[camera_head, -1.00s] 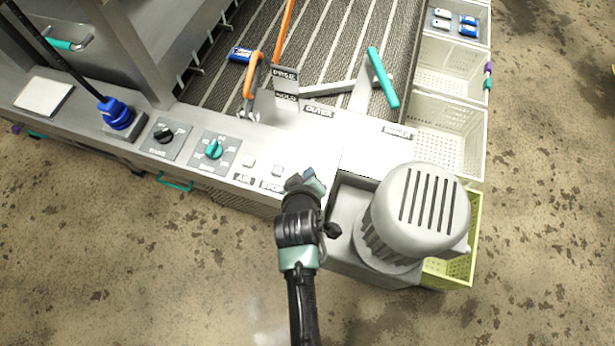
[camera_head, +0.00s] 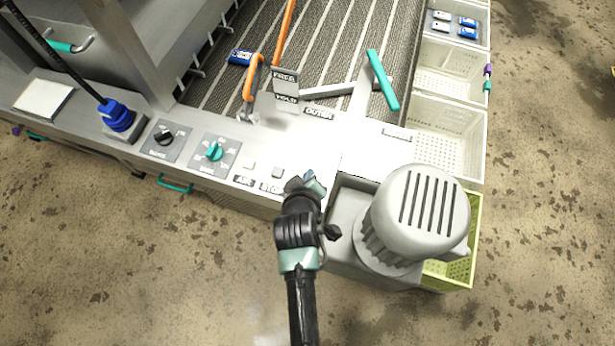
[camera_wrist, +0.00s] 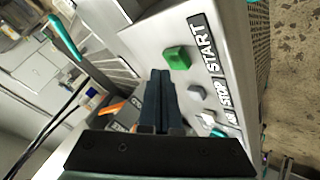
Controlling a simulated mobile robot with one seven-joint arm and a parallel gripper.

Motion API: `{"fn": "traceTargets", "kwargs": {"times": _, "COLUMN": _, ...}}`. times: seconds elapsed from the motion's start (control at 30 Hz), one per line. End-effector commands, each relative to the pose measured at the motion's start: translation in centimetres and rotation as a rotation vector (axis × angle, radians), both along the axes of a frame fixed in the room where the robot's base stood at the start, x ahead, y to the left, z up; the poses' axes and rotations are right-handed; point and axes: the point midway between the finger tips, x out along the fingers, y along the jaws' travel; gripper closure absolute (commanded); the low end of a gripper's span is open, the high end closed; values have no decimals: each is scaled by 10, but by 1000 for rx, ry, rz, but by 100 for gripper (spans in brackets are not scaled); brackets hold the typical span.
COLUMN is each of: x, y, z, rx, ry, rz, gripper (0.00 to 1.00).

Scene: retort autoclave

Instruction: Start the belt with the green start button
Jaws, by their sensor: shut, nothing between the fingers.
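The green start button (camera_wrist: 178,58) shows in the wrist view, beside the START label (camera_wrist: 202,42) on the pale panel. My gripper (camera_wrist: 160,74) is shut and empty, its fingertips just to the left of and below the button in that view. I cannot tell whether they touch the panel. In the head view my gripper (camera_head: 306,182) is over the panel's front edge and hides the green button. The belt (camera_head: 330,45) is dark and ribbed, behind the panel.
A grey stop button (camera_head: 278,172) and an air button (camera_head: 250,166) sit left of my gripper. A teal-knobbed dial (camera_head: 214,151) is farther left. A large grey motor housing (camera_head: 416,215) stands close on the right. Pale bins (camera_head: 482,140) line the right side.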

Motion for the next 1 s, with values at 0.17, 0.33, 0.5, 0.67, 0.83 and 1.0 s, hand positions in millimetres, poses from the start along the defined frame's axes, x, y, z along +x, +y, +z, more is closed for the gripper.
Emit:
{"fn": "traceTargets", "kwargs": {"times": 0.17, "x": 0, "y": 0, "z": 0, "rx": 0, "ry": 0, "rz": 0, "gripper": 100}}
{"fn": "traceTargets", "kwargs": {"times": 0.33, "x": 0, "y": 0, "z": 0, "rx": 0, "ry": 0, "rz": 0, "gripper": 100}}
{"fn": "traceTargets", "kwargs": {"times": 0.5, "x": 0, "y": 0, "z": 0, "rx": 0, "ry": 0, "rz": 0, "gripper": 100}}
{"fn": "traceTargets", "kwargs": {"times": 0.67, "x": 0, "y": 0, "z": 0, "rx": 0, "ry": 0, "rz": 0, "gripper": 100}}
{"fn": "traceTargets", "kwargs": {"times": 0.83, "x": 0, "y": 0, "z": -1, "rx": 0, "ry": 0, "rz": 0, "gripper": 100}}
{"fn": "traceTargets", "kwargs": {"times": 1.0, "x": 0, "y": 0, "z": -7, "rx": 0, "ry": 1, "rz": -1, "gripper": 100}}
